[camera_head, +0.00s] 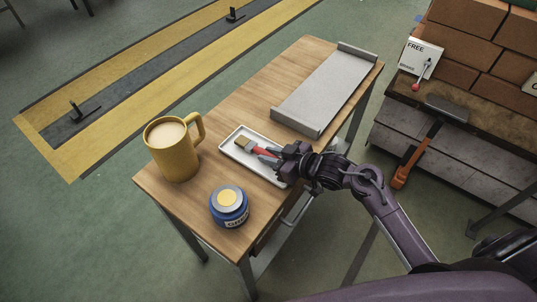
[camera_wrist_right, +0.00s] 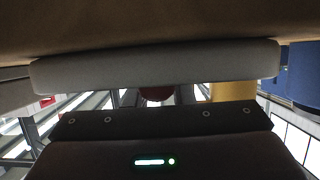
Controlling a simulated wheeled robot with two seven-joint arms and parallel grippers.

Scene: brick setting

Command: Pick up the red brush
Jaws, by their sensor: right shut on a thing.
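The red brush (camera_head: 262,151) lies over the white tray (camera_head: 227,149) on the wooden table, its tan bristle head pointing left and its red handle running right. My right gripper (camera_head: 284,158) is shut on the handle end of the brush, at the right side of the tray. In the right wrist view, a pale edge crosses close in front of the camera, and a small dark red patch (camera_wrist_right: 155,93) shows below it. I cannot tell whether the brush still touches the tray. My left gripper is not in view.
A grey metal tray (camera_head: 322,92) lies behind.

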